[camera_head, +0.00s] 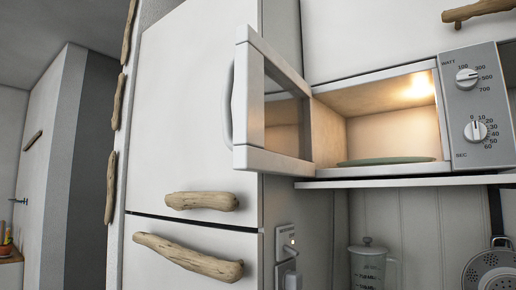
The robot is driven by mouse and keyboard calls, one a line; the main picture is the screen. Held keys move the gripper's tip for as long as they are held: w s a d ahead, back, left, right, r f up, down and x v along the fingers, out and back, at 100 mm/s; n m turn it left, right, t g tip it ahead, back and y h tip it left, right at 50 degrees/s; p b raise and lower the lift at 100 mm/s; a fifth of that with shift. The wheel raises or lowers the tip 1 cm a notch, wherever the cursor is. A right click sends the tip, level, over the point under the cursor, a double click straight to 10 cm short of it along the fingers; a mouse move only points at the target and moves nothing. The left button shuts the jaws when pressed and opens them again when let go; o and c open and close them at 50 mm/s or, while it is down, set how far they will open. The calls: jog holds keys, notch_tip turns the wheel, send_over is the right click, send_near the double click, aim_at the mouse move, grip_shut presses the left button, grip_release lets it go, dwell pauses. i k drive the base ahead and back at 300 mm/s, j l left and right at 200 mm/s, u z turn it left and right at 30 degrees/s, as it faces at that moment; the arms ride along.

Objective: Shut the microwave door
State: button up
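The microwave (312,174) sits on a shelf at the right, its lit interior showing. Its white-framed door (247,160) stands wide open, hinged on the left side and swung out toward me. The door has a glass pane and a pale curved handle (231,105) on its outer face. A green plate (388,161) lies inside the cavity. The control panel (478,105) with two dials is at the right of the opening. My gripper is not in view.
A tall white cabinet or fridge (190,110) with driftwood handles (187,257) stands left of the door, partly behind it. An upper cupboard (375,35) is above.

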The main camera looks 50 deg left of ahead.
aim_at(273, 104)
jog(key=j+u, duration=0.25)
jog(key=j, duration=0.5)
jog(key=i+j+u, duration=0.25)
jog(key=j, duration=0.5)
jog(key=k+j, duration=0.05)
jog(key=k, duration=0.05)
